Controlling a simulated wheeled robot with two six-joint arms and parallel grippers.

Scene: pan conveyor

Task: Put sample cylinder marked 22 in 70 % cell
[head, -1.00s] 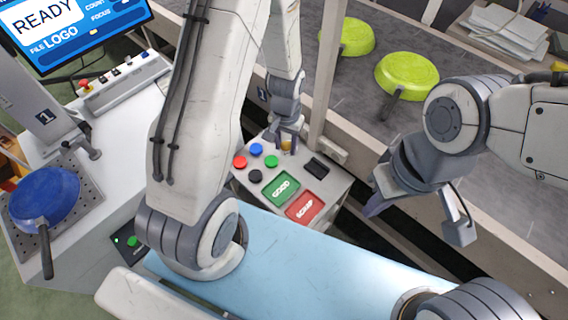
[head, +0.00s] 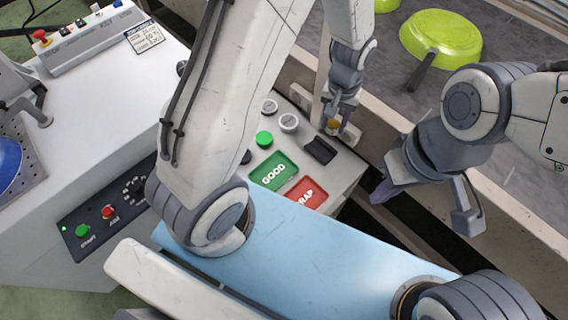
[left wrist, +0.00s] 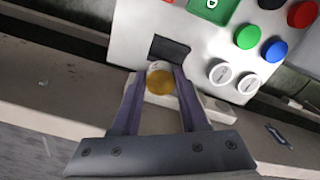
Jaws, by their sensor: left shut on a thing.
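My left gripper (head: 336,122) is at the back right corner of the button panel, shut on a small amber round-ended piece (head: 333,126). In the left wrist view the piece (left wrist: 159,80) sits between the two fingers (left wrist: 157,92). I cannot read a number on it, and most of its body is hidden. A cell marked 70 % cannot be made out. My right gripper (head: 424,204) is empty, its fingers apart, between the panel and the conveyor.
The panel has a green GOOD plate (head: 273,172), a red plate (head: 306,193), a dark slot (head: 320,150) and two white round fittings (head: 289,122). A green pan (head: 440,38) lies on the conveyor (head: 500,110). A small label (head: 145,36) is on the white cabinet.

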